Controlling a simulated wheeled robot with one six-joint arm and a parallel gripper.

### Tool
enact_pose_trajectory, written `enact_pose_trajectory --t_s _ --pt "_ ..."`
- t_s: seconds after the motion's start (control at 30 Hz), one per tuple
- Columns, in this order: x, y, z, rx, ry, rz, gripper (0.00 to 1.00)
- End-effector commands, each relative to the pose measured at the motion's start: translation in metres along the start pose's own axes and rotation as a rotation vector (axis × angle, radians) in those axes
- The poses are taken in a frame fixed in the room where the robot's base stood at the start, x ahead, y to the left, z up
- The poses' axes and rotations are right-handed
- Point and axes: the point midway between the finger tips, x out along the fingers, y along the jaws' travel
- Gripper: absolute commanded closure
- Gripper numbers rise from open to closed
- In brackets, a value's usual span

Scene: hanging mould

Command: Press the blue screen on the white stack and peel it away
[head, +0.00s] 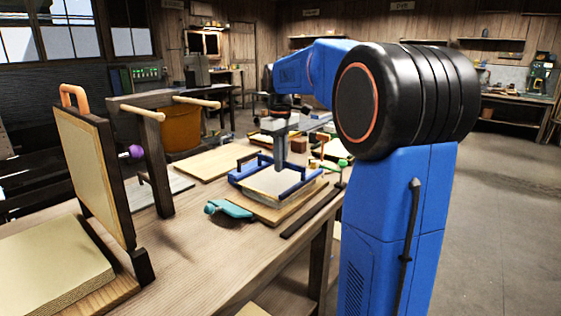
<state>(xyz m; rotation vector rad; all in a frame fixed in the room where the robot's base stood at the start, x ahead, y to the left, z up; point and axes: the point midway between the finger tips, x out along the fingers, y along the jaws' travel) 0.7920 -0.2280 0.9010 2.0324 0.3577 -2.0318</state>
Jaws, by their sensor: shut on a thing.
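The blue screen (244,173) is a blue rectangular frame on the workbench, in the middle of the head view. A pale, whitish surface (274,185) shows inside and below the frame, over a wooden board; I take it as the top of the white stack. My gripper (281,163) points down over the frame's middle and is shut on part of the screen. The exact grip point is too small to make out. The frame sits at or very close to the stack; I cannot tell whether they touch.
A dark-framed panel with an orange handle (73,95) stands upright at left, near wooden pegs (197,102). A thick pale slab (50,262) lies front left. Bare bench lies between.

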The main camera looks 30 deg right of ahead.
Motion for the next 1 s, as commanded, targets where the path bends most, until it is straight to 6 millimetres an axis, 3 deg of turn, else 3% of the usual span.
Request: enact_pose_trajectory --t_s 1.0 --pt "0.0047 0.0000 0.0000 0.000 0.000 0.000 1.00"
